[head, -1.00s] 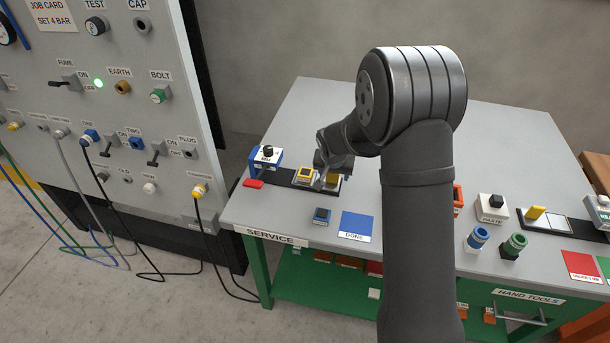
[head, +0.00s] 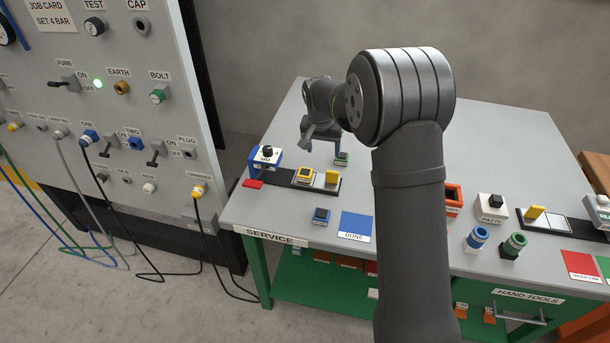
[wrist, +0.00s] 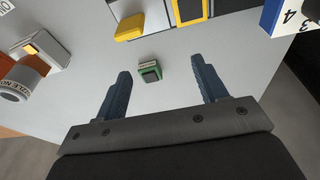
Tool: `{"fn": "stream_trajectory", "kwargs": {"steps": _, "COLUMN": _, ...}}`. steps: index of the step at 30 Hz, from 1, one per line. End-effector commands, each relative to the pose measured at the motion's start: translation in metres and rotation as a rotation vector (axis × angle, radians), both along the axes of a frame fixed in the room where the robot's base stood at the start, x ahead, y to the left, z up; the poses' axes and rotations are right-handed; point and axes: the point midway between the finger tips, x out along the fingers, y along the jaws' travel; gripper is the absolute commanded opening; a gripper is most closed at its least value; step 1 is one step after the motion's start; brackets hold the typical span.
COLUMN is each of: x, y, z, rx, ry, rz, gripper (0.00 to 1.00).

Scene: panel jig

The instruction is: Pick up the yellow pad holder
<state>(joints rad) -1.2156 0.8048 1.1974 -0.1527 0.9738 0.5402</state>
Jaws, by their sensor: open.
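The yellow pad holder (head: 305,175), a small square with a dark top, sits on a black strip (head: 284,175) on the grey table. It appears cut off at the top edge of the wrist view (wrist: 187,14). A plain yellow block (head: 332,177) stands beside it on the strip and also shows in the wrist view (wrist: 130,27). My gripper (head: 314,142) is open and empty, raised behind the strip, apart from the holder. In the wrist view a green pad holder (wrist: 150,73) lies beyond and between my open fingers.
A blue-and-white box (head: 265,158) stands at the strip's left end. A blue pad holder (head: 321,216) and the blue DONE mat (head: 356,226) lie in front. An orange open box (head: 454,199) is right of my arm. The back of the table is clear.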

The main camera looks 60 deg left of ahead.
Motion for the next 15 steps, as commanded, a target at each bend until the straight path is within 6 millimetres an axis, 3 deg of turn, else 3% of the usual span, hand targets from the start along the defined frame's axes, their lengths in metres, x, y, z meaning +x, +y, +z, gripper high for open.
{"fn": "stream_trajectory", "kwargs": {"steps": 3, "x": -0.016, "y": 0.015, "z": 0.039, "rx": -0.045, "ry": 0.069, "rz": 0.004, "gripper": 0.65}}
{"fn": "stream_trajectory", "kwargs": {"steps": 9, "x": -0.038, "y": 0.021, "z": 0.08, "rx": -0.103, "ry": 0.157, "rz": 0.026, "gripper": 0.65}}
{"fn": "stream_trajectory", "kwargs": {"steps": 12, "x": -0.042, "y": 0.022, "z": 0.085, "rx": -0.117, "ry": 0.173, "rz": 0.034, "gripper": 0.65}}
{"fn": "stream_trajectory", "kwargs": {"steps": 15, "x": -0.044, "y": 0.021, "z": 0.076, "rx": -0.122, "ry": 0.178, "rz": 0.035, "gripper": 0.65}}
